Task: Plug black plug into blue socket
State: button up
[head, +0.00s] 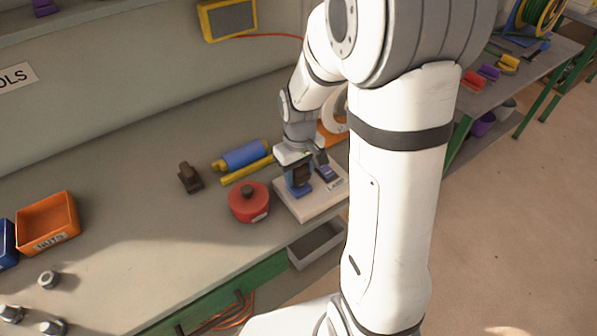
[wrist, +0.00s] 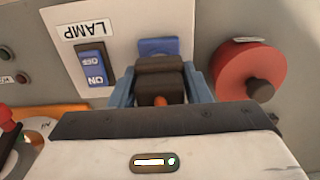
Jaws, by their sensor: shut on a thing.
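My gripper (wrist: 162,88) points down over the white board, its two blue-grey fingers shut on the black plug (wrist: 160,68). The plug looks dark brown-black, with a small orange part on the near side. The blue socket (wrist: 158,46) shows just beyond the plug in the wrist view, partly hidden by it. In the head view my gripper (head: 299,172) is right at the blue socket (head: 302,190). I cannot tell whether the plug touches the socket or sits in it. A blue ON/OFF switch (wrist: 92,62) labelled LAMP is beside the socket on the board (head: 310,206).
A red round container (head: 248,203) stands close left of the board. A blue roller (head: 245,155), a yellow bar (head: 246,170) and a dark brown block (head: 189,178) lie behind it. An orange bin (head: 48,222) and metal nuts are far left. The mid-left bench is clear.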

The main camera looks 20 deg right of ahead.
jog(key=shift+f+b, duration=0.5)
jog(key=shift+f, duration=0.15)
jog(key=o, duration=1)
jog(key=shift+r, duration=0.1)
notch_tip(320, 180, up, 8)
jog(key=shift+f, duration=0.15)
jog(key=s+r+m+t, duration=0.1)
jog(key=s+r, duration=0.1)
jog(key=s, duration=0.2)
jog(key=s+r+m+t, duration=0.1)
jog(key=s+r, duration=0.1)
jog(key=s, duration=0.3)
jog(key=s+r+m+t, duration=0.1)
jog(key=s+r, duration=0.1)
jog(key=s, duration=0.3)
jog(key=shift+s+r+m, duration=0.1)
jog(key=shift+r+m, duration=0.1)
jog(key=shift+m, duration=0.1)
